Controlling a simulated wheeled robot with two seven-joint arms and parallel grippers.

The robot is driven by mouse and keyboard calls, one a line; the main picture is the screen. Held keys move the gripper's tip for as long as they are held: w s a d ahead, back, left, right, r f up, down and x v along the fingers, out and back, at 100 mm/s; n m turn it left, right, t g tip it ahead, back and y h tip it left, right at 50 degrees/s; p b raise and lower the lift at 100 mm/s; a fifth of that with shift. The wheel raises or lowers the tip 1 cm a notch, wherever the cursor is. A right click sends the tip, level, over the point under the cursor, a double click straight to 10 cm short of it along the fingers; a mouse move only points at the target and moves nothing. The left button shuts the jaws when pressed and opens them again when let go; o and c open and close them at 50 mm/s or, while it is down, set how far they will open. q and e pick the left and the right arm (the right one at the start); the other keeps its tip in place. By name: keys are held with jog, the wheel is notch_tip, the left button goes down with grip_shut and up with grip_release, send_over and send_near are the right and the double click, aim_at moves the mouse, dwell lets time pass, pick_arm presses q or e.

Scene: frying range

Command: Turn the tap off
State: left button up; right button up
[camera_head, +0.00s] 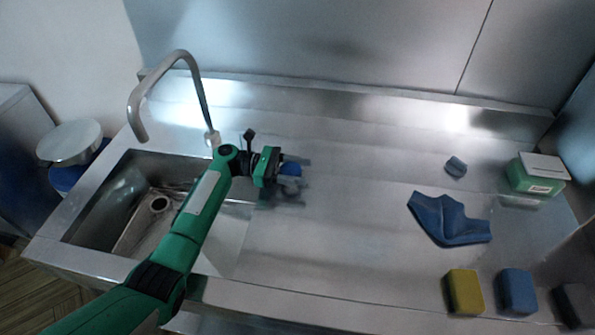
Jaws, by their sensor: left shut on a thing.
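The tap (192,72) is a tall bent metal spout at the back of the sink (100,238), with its outlet over the basin. I can make out no stream of water below the outlet. My left gripper (290,178) is to the right of the tap's foot, over the steel counter. It is shut on a small blue thing (291,168), mostly hidden by the fingers; I cannot tell what it is. No tap lever shows clearly; my left arm covers part of the area by the tap's foot. My right gripper is not in view.
On the steel counter (350,240) lie a blue cloth (449,219), a small grey-blue piece (455,166), a green-and-white box (538,174), and yellow (464,291), blue (517,291) and dark (573,303) blocks. A round-lidded bin (69,142) stands left. The counter's middle is clear.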

pick_arm(q)
jog(key=o, duration=1)
jog(key=b+v, duration=0.1)
jog(key=v, duration=1.2)
jog(key=shift+w+a, duration=0.15)
jog(key=shift+a, duration=0.25)
